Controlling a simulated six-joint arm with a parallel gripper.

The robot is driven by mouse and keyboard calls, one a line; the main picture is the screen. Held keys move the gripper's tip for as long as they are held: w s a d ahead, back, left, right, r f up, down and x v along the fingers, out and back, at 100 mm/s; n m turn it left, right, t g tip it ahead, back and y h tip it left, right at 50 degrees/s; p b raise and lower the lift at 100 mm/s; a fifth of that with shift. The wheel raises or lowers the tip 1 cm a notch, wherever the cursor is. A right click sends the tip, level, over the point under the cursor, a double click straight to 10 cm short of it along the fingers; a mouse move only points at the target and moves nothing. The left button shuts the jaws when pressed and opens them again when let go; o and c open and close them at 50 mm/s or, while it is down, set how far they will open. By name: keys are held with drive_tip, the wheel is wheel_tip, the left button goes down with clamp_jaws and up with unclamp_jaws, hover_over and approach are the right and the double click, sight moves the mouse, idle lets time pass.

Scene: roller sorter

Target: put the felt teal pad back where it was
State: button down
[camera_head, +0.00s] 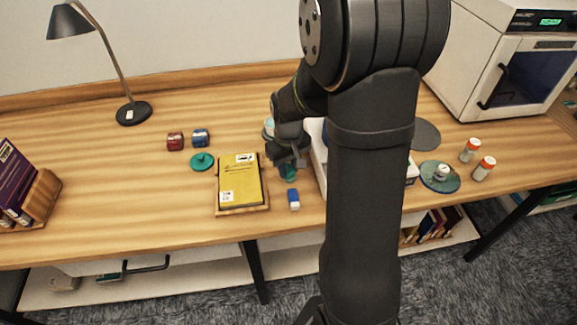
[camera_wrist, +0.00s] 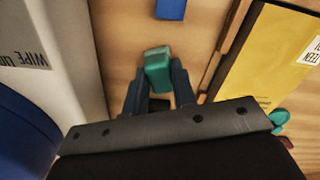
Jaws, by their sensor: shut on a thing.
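The teal pad (camera_wrist: 158,75) is a small block with a paler end, gripped between the two fingers in the wrist view. In the head view a bit of the teal pad (camera_head: 289,174) shows below my gripper (camera_head: 287,164). My gripper is shut on it, low over the table between the yellow book and the white box. I cannot tell whether the pad touches the table. The felt texture is too small to make out.
A blue block (camera_head: 293,198) lies just in front. The yellow book (camera_head: 240,181) is on the left, the white box (camera_head: 318,160) on the right, partly behind my arm. A teal lidded disc (camera_head: 202,161) and a teal round mat (camera_head: 455,183) lie farther off.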

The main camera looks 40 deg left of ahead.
sight(289, 168)
drive_tip(key=shift+f, duration=0.1)
drive_tip(key=c, duration=1.2)
unclamp_jaws()
wheel_tip(289, 168, up, 12)
drive_tip(key=shift+r, duration=0.15)
wheel_tip(289, 168, down, 12)
drive_tip(key=shift+f, duration=0.1)
drive_tip(key=shift+r, duration=1.55)
